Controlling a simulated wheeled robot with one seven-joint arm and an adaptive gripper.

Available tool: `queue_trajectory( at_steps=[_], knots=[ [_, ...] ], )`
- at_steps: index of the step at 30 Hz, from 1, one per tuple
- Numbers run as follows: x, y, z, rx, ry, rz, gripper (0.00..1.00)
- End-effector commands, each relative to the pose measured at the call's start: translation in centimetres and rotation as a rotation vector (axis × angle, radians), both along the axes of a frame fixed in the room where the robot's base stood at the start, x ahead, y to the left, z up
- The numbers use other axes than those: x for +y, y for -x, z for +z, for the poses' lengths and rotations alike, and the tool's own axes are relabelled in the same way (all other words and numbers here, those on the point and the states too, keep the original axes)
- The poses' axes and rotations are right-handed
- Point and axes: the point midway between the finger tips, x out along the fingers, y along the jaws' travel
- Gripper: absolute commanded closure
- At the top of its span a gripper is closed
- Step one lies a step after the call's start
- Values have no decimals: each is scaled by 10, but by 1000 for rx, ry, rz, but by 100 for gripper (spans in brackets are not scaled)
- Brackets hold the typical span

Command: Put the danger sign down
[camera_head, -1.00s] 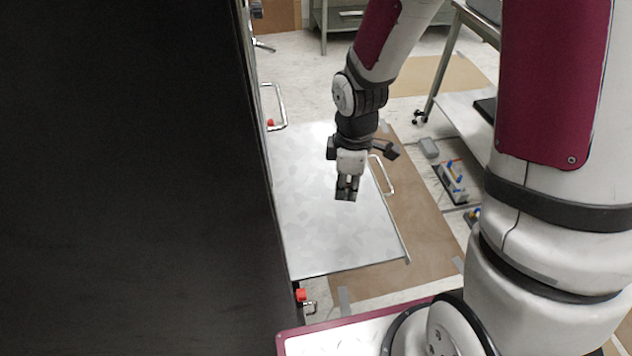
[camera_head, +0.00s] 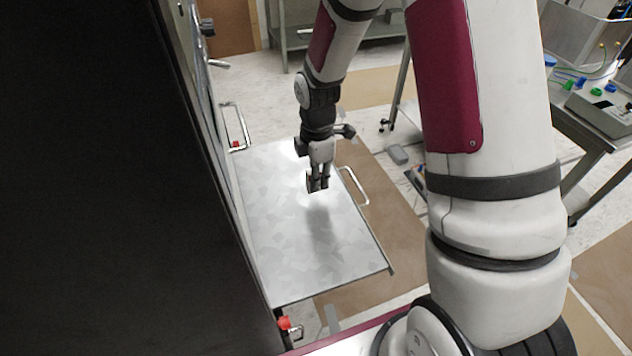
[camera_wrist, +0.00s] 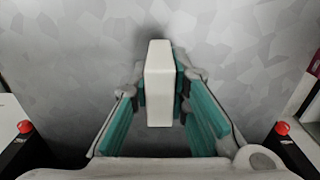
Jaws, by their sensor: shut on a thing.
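My gripper (camera_head: 318,183) points down over the grey metal panel (camera_head: 290,250), near its right-hand handle. Its teal-padded fingers are shut on a plain white block-like thing (camera_wrist: 158,82), which I take to be the danger sign. It stands upright between the fingers in the wrist view. No lettering shows on the side facing the camera. In the head view the held thing is mostly hidden by the fingers. A soft shadow lies on the panel below the gripper, and the held thing looks apart from the panel.
A tall black wall (camera_head: 100,180) borders the panel on the left. Metal handles stand at the panel's left (camera_head: 236,128) and right (camera_head: 355,187). A red knob (camera_head: 284,323) sits at the near corner. A workbench (camera_head: 585,125) stands at the right. Most of the panel is bare.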

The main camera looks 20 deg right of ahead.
Motion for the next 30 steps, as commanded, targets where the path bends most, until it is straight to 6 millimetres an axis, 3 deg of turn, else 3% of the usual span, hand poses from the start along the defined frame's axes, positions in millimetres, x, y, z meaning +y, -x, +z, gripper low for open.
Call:
queue_trajectory(
  at_steps=[7,15,26,27,29,30],
  knots=[
    [-3,-14,-5,3,0,0,100],
    [-3,-14,-36,3,0,0,100],
    [-3,-14,-40,1,0,0,100],
    [-3,-14,-40,1,0,0,80],
    [-3,-14,-40,0,0,0,66],
    [-3,-14,-39,1,0,0,64]
  ],
)
